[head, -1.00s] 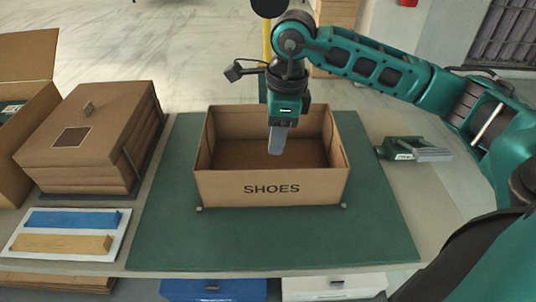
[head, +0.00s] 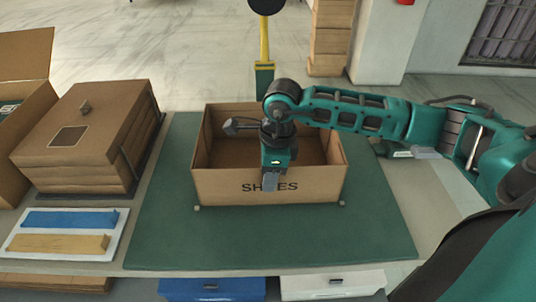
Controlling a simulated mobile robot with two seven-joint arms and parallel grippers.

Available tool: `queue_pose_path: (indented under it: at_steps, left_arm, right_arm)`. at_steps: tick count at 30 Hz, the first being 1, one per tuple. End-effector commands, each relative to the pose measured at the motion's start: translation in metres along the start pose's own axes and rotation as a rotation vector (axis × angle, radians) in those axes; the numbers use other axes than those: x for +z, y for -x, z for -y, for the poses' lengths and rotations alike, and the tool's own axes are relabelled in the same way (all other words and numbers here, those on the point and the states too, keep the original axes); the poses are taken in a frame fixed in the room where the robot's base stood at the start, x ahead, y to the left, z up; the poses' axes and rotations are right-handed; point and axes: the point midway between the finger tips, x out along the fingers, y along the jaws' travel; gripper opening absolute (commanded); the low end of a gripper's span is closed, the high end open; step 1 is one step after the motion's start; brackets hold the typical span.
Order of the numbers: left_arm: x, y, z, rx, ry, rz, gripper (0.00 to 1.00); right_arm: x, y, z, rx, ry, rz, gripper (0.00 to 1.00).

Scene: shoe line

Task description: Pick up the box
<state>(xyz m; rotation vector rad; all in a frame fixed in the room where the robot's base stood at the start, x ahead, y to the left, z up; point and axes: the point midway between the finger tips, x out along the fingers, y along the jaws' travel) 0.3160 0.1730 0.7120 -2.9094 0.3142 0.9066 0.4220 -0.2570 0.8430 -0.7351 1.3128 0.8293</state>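The open brown cardboard box (head: 222,187) marked SHOES stands upright on the green mat (head: 272,240); the part of its inside that shows looks empty. My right gripper (head: 270,183) points down at the middle of the box's front wall. A grey finger hangs in front of that wall and covers the middle letters. Whether another finger is behind the wall, and whether the gripper touches or grips it, is hidden. My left gripper is not in view.
A stack of brown lidded boxes (head: 84,135) and a white tray (head: 20,243) with blue and tan bars are at the left. A green and grey device (head: 405,151) lies right of the mat, partly behind my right arm. The mat's front is clear.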

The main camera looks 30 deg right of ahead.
Motion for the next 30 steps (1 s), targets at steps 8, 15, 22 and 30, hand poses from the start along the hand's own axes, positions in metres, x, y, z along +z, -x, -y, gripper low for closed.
queue_pose_path:
  at_steps: [8,15,22,30]
  left_arm:
    - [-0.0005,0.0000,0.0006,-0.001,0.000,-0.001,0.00]
    - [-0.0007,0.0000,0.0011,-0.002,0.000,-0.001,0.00]
    - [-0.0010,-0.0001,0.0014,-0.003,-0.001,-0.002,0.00]
    - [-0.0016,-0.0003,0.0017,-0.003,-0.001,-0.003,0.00]
  right_arm:
    - [0.0001,0.0006,0.0000,0.000,0.000,0.000,0.18]
    - [0.0000,0.0008,0.0000,0.000,0.000,0.000,0.00]
    - [0.0000,0.0009,0.0001,0.000,0.000,0.000,0.00]
    - [0.0000,0.0010,0.0001,0.000,0.000,0.000,0.00]
